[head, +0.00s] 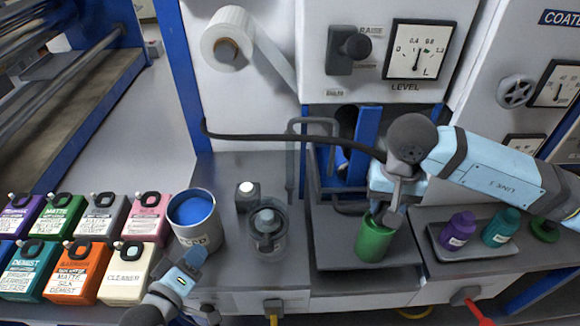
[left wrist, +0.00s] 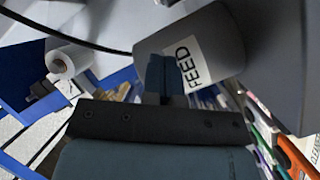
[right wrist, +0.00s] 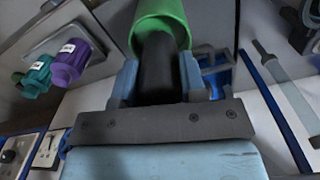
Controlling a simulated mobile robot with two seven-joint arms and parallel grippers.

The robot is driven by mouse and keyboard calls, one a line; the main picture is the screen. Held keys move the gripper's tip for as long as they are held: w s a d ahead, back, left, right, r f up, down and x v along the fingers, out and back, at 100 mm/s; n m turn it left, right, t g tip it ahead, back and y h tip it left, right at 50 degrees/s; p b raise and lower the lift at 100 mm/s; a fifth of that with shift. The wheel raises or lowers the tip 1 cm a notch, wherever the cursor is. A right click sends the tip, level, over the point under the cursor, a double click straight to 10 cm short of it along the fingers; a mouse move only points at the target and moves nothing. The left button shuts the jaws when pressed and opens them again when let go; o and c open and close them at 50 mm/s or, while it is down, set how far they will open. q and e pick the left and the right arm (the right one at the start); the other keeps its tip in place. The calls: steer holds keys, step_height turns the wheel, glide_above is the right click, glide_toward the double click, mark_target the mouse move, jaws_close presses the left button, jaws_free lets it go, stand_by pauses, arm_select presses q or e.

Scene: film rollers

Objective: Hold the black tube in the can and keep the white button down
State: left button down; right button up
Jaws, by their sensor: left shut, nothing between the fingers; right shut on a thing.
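The green can (head: 375,240) stands on the bench below my right gripper (head: 390,205). My right gripper is shut on the black tube (right wrist: 157,65). In the right wrist view the tube's end reaches into the mouth of the green can (right wrist: 160,14); its depth is hidden. The white button (head: 247,187) is on a small dark box at the middle of the bench, with nothing touching it. My left gripper (head: 194,260) is shut and empty, in front of the grey FEED can (head: 198,235). In the left wrist view its fingers (left wrist: 165,75) overlap that can (left wrist: 205,45).
A clear round vessel (head: 268,232) stands just in front of the button. Several coloured jugs (head: 77,270) fill the left side. A tray (head: 437,240) with purple (head: 459,230) and teal (head: 501,227) bottles is at right. The black hose (head: 290,138) spans the back.

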arm_select(q)
steer(key=w+d+r+n+h, duration=0.2)
steer(key=w+d+r, duration=0.15)
steer(key=r, duration=0.25)
steer(key=w+d+r+n+h, duration=0.2)
steer(key=w+r+h, duration=0.1)
steer(key=w+r, duration=0.15)
steer(key=w+d+f+m+g+y, duration=0.1)
steer(key=w+d+m+g, duration=0.1)
steer(key=d+m+g, duration=0.1)
steer(key=w+d+f+m+g+y, duration=0.1)
steer(key=w+d+f+m+g, duration=0.1)
steer(key=d+m+g, duration=0.1)
steer(key=w+d+f+m+g+y, duration=0.1)
steer(key=w+d+m+g, duration=0.1)
steer(key=d+m+g, duration=0.1)
steer(key=shift+d+f+m+g, duration=0.25)
steer(key=shift+d+g, duration=0.25)
steer(key=shift+d, duration=0.4)
steer(key=w+a+m+g+y, duration=0.1)
steer(key=w+m+g+y, duration=0.2)
steer(key=m+y, duration=0.1)
step_height(320, 180, up, 3)
steer(key=m+g+y, duration=0.2)
steer(key=m+y, duration=0.1)
steer(key=y, duration=0.2)
glide_above(247, 187)
steer(key=shift+w+f, duration=0.1)
steer(key=shift+f, duration=3.15)
steer(key=shift+f, duration=1.25)
